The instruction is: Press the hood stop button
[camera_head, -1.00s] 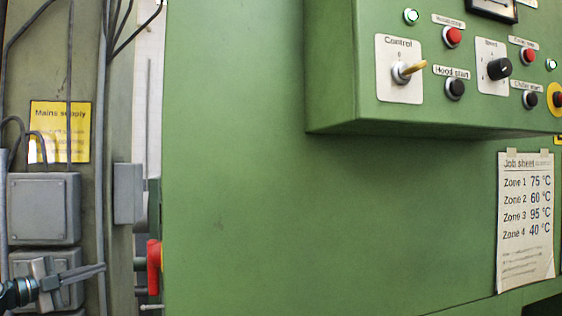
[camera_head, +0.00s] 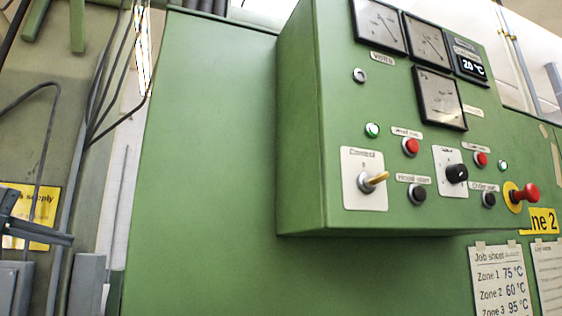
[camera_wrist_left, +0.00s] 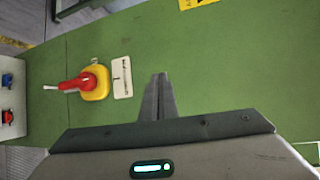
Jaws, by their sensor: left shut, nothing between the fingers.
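The hood stop button (camera_head: 411,147) is a red round push button on the front of the green control box (camera_head: 300,150), under a small blurred label. The black hood start button (camera_head: 417,195) is below it. My left gripper (camera_head: 72,240) is at the far left edge of the head view, well away from the button, in front of the yellow mains sign. In the left wrist view its fingers (camera_wrist_left: 160,78) are together and empty, over a green surface. The button does not show in the left wrist view. My right gripper is in neither view.
The control box juts out from the green cabinet (camera_head: 200,150). The left wrist view shows a red handle (camera_wrist_left: 78,82) on yellow.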

